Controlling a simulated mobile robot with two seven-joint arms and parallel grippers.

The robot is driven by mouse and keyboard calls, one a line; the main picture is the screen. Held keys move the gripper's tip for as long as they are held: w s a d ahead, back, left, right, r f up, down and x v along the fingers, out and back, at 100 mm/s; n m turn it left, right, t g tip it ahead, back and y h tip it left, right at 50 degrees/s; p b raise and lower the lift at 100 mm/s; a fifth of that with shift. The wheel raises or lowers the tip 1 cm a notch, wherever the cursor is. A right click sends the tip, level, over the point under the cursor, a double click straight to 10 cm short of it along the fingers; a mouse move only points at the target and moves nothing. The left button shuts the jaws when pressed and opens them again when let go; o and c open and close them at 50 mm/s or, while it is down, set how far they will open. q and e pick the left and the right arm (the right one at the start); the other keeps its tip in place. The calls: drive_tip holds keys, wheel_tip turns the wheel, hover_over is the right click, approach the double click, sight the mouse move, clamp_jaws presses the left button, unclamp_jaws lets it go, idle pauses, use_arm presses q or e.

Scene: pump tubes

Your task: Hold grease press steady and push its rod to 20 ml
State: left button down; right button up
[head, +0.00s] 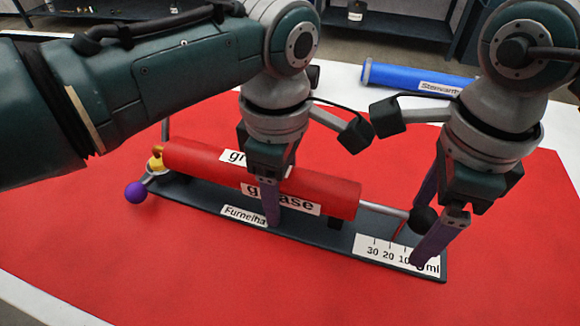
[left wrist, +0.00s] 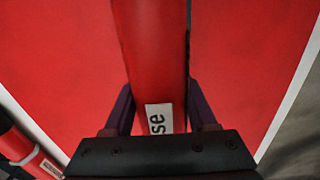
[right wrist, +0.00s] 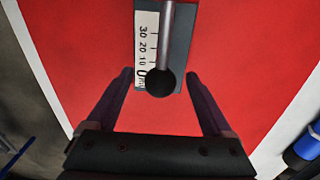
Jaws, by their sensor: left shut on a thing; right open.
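The grease press is a red tube (head: 328,196) labelled "grease", mounted on a dark base plate (head: 185,192). A thin metal rod (head: 383,208) with a black ball end (head: 422,220) sticks out of its right end, above a scale (head: 372,248) marked 30, 20, 10 and on. In the right wrist view the ball (right wrist: 160,84) is near the low end of the scale. My left gripper (head: 272,205) is shut around the tube's middle, a finger on each side in the left wrist view (left wrist: 158,105). My right gripper (head: 422,222) is open, its fingers either side of the ball, apart from it in the right wrist view (right wrist: 160,90).
A purple ball (head: 136,192) and a yellow part (head: 156,163) are at the press's left end. A blue tube (head: 415,79) lies behind on the white table edge. The red mat (head: 130,260) is clear in front.

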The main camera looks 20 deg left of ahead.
use_arm(q)
drive_tip(key=shift+a, duration=0.1)
use_arm(e)
drive_tip(key=shift+r, duration=3.45)
use_arm(q)
drive_tip(key=shift+c, duration=0.6)
unclamp_jaws()
drive_tip(key=shift+r, duration=0.1)
wheel_tip(320, 180, up, 8)
drive_tip(key=shift+f, duration=0.1)
drive_tip(key=shift+w, duration=0.1)
drive_tip(key=shift+d, duration=0.2)
use_arm(e)
drive_tip(key=shift+d+f, duration=0.1)
